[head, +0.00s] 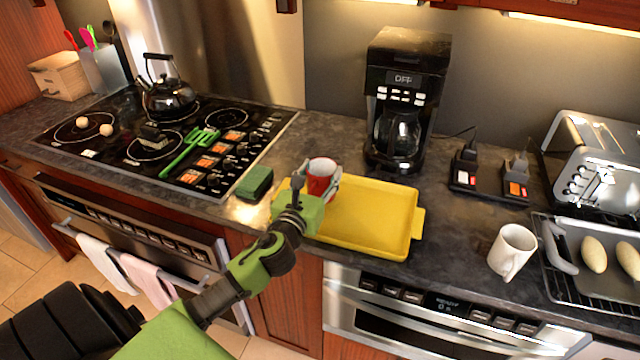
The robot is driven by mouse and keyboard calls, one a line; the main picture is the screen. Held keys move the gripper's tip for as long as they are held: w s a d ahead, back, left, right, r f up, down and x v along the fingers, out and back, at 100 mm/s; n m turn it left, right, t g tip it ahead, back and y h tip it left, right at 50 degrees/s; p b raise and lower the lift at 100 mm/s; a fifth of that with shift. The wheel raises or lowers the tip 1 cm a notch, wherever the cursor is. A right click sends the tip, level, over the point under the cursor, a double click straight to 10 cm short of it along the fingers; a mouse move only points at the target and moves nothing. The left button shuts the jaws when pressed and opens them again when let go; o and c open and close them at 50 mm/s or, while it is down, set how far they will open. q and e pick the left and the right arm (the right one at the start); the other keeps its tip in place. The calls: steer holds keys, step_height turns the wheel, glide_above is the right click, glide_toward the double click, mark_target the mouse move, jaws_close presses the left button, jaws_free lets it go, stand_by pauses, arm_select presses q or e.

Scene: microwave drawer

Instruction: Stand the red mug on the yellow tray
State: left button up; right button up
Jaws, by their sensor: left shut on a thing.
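The red mug (321,174) is upright at the left end of the yellow tray (375,212), which lies on the dark counter. My left gripper (322,182) is shut on the red mug, with its fingers on either side of it. The gripper hides the lower part of the mug, so I cannot tell whether its base touches the tray. My right gripper is not in view.
A green sponge (255,182) lies just left of the tray. A black coffee maker (405,95) stands behind it. A white mug (511,250) and a dark rack with a pan (590,293) are to the right. Most of the tray is bare.

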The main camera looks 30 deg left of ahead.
mark_target(316, 190)
arm_select(q)
step_height(316, 190, down, 3)
steer(key=shift+a+r, duration=0.1)
steer(key=shift+r, duration=0.05)
steer(key=shift+f, duration=0.25)
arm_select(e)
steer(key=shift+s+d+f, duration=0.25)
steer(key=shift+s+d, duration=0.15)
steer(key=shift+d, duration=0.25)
arm_select(q)
steer(key=shift+f, duration=0.1)
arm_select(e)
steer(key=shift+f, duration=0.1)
arm_select(q)
steer(key=o, duration=0.9)
steer(key=shift+f+b, duration=0.15)
steer(key=shift+b, duration=0.2)
steer(key=o, duration=0.4)
steer(key=shift+r, duration=0.2)
